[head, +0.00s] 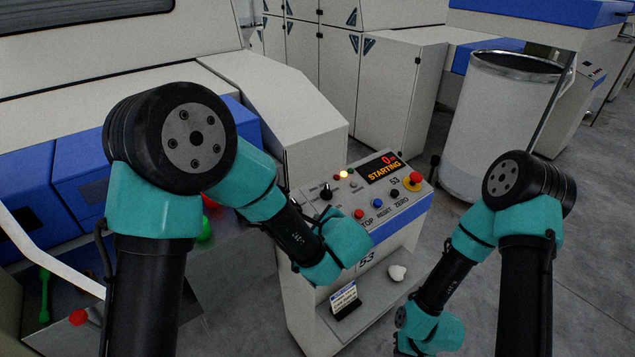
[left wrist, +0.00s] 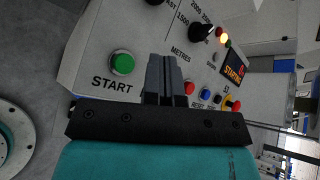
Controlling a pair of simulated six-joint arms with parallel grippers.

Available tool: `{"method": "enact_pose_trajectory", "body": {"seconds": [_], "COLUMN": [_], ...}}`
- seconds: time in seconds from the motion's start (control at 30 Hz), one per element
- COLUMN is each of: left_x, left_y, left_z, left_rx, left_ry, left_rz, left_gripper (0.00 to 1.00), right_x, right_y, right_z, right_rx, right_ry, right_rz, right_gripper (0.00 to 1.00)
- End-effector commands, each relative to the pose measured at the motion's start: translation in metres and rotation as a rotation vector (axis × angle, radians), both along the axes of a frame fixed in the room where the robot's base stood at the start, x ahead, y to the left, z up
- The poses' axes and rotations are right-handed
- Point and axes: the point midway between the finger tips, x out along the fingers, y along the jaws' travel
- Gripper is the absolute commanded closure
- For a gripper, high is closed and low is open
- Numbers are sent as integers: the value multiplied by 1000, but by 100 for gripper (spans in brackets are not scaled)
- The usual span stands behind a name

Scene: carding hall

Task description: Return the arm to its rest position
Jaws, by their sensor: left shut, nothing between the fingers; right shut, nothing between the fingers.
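My left arm reaches in from the left in the head view, its wrist (head: 340,250) over the left front of the control panel (head: 412,205). Its fingers are hidden there. In the left wrist view my left gripper (left wrist: 163,62) is shut and empty, above the panel face beside the green START button (left wrist: 122,64), apart from it in the picture. I cannot tell the height. The START button is hidden in the head view. The display (head: 383,168) reads STARTING. My right arm's wrist (head: 435,330) is low at the right; its fingers are not visible.
The panel carries a black knob (head: 326,191), a lit amber lamp (head: 344,174) and a red emergency stop (head: 415,178). A shelf below holds a small card (head: 345,300) and a white lump (head: 397,272). A tall can (head: 500,120) stands behind right; grey floor lies around it.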

Motion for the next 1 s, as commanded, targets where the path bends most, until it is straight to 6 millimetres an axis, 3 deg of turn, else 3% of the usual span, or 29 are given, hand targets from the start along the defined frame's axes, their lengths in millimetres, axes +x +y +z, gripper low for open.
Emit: {"method": "enact_pose_trajectory", "body": {"seconds": [0.17,0.37,0.57,0.7,1.0], "left_x": [-2,-17,-56,-92,-160], "left_y": [10,52,100,125,151], "left_z": [-12,-65,-131,-171,-229], "left_rx": [-11,-83,-237,-393,-802], "left_ry": [46,256,530,704,911], "left_rz": [30,180,412,606,1058], "left_gripper": [100,100,100,100,100], "right_x": [0,0,0,0,0], "right_y": [0,0,0,0,0], "right_z": [0,0,0,0,0], "right_rx": [0,0,0,0,0], "right_ry": [0,0,0,0,0], "right_rz": [0,0,0,0,0], "right_gripper": [100,100,100,100,100]}}
